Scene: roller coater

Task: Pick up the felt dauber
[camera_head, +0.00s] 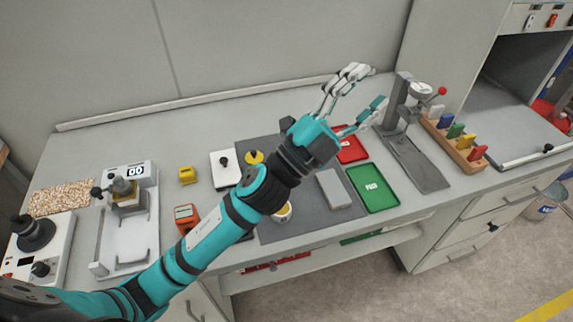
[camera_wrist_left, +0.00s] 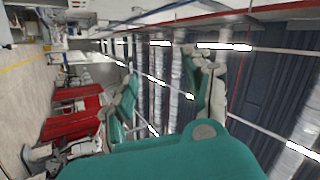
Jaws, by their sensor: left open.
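I cannot tell for sure which thing is the felt dauber. A yellow disc with a dark knob (camera_head: 254,157), a possible match, lies at the back of the dark grey mat (camera_head: 270,147). My left gripper (camera_head: 370,89) is open and empty, raised over the back right of the bench, to the right of that disc. Its arm crosses the mat and hides part of it. In the left wrist view the gripper's spread fingers (camera_wrist_left: 163,82) show with nothing between them. My right gripper is in neither view.
A red tray (camera_head: 350,150) and a green tray (camera_head: 373,188) lie right of the mat. A press stand (camera_head: 415,160) and a wooden rack of coloured pieces (camera_head: 455,142) stand further right. A white machine (camera_head: 130,235) stands left. Bench at back left is clear.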

